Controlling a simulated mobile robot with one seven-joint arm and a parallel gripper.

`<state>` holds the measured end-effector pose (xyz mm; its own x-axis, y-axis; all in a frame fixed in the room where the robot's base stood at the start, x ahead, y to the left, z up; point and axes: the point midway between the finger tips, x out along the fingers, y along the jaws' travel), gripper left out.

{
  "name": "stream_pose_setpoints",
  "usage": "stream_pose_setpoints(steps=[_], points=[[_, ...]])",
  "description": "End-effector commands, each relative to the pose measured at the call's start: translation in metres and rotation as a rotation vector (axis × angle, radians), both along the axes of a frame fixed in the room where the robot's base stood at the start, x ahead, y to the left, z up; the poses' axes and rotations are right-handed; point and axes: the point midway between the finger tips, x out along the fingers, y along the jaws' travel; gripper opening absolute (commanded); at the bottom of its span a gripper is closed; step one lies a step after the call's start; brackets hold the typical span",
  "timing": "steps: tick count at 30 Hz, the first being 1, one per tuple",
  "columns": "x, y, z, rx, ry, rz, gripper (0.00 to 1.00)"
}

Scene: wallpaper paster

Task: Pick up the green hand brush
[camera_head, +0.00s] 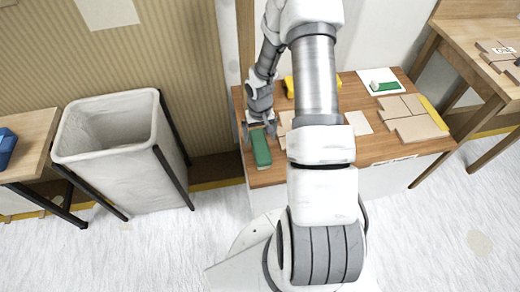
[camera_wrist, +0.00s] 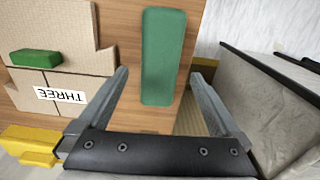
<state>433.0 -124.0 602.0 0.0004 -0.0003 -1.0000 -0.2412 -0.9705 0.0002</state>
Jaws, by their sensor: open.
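The green hand brush (camera_head: 261,149) looks like a long green block lying at the left end of the wooden table. It also shows in the wrist view (camera_wrist: 164,55), upright in the picture and between my fingertips, with part of its end nearer my gripper reaching into the gap. My gripper (camera_head: 259,129) is at the brush's far end in the head view. In the wrist view my gripper (camera_wrist: 159,75) is open, one finger on each side of the brush with gaps. Whether the fingers are above or level with it I cannot tell.
The wooden table (camera_head: 355,168) bears cardboard pieces (camera_head: 412,125), a yellow object (camera_head: 289,87) and a green-and-white item (camera_head: 384,87) on a sheet. A smaller green block (camera_wrist: 36,57) lies on cardboard in the wrist view. A white bin (camera_head: 165,150) stands left of the table.

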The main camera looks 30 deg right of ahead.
Motion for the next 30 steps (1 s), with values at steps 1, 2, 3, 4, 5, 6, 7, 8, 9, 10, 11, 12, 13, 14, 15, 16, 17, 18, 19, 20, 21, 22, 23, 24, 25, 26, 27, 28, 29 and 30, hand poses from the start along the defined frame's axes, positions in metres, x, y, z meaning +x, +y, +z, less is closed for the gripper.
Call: stream_pose_setpoints(steps=[1, 2, 3, 4, 5, 6, 7, 8, 9, 10, 11, 12, 13, 14, 15, 16, 17, 18, 19, 20, 21, 22, 23, 24, 25, 26, 27, 28, 29, 30], points=[[-0.001, 0.0, -0.009, 0.0, 0.002, 0.0, 1.0], [-0.001, 0.0, -0.013, 0.001, 0.002, -0.001, 1.0], [-0.001, 0.0, -0.02, 0.001, 0.002, -0.001, 1.0], [-0.001, 0.0, -0.025, 0.001, 0.002, 0.0, 1.0], [-0.001, 0.0, -0.03, 0.001, 0.002, 0.0, 1.0], [-0.001, 0.0, -0.036, 0.001, 0.002, -0.001, 1.0], [-0.001, 0.0, -0.04, 0.001, 0.002, -0.001, 1.0], [-0.001, 0.0, -0.043, 0.0, 0.002, 0.0, 1.0], [-0.001, 0.0, -0.046, 0.0, 0.001, 0.0, 1.0], [-0.001, 0.0, -0.047, 0.0, 0.001, 0.0, 1.0], [-0.001, 0.0, -0.047, 0.0, 0.0, 0.0, 1.0], [-0.001, 0.0, -0.047, 0.0, 0.0, -0.001, 1.0], [-0.001, 0.0, -0.047, 0.0, 0.0, -0.001, 1.0], [-0.001, 0.0, -0.046, 0.0, 0.0, -0.001, 1.0], [-0.001, 0.0, -0.046, 0.0, 0.0, -0.001, 1.0], [-0.001, 0.0, -0.046, 0.0, 0.0, -0.001, 1.0], [-0.001, 0.0, -0.046, 0.0, 0.0, -0.001, 0.95], [-0.001, 0.0, -0.046, 0.0, 0.0, -0.001, 0.87], [-0.001, 0.0, -0.046, 0.0, 0.0, -0.001, 0.82], [-0.001, 0.0, -0.046, 0.0, 0.0, -0.001, 0.77], [-0.001, 0.0, -0.046, 0.0, 0.0, -0.001, 0.69], [-0.001, 0.0, -0.046, 0.0, 0.0, -0.001, 0.64], [-0.001, 0.0, -0.046, 0.0, 0.0, -0.001, 0.59], [-0.001, 0.0, -0.046, 0.0, 0.0, -0.001, 0.51], [-0.001, 0.0, -0.046, 0.0, 0.0, -0.001, 0.46], [-0.001, 0.0, -0.046, 0.0, 0.0, -0.001, 0.41], [-0.001, 0.0, -0.046, 0.0, 0.0, -0.001, 0.33], [-0.001, 0.0, -0.046, 0.001, 0.0, -0.001, 0.28], [-0.001, 0.0, -0.046, 0.001, 0.0, -0.001, 0.23], [-0.001, 0.0, -0.046, 0.001, 0.0, -0.001, 0.15]])
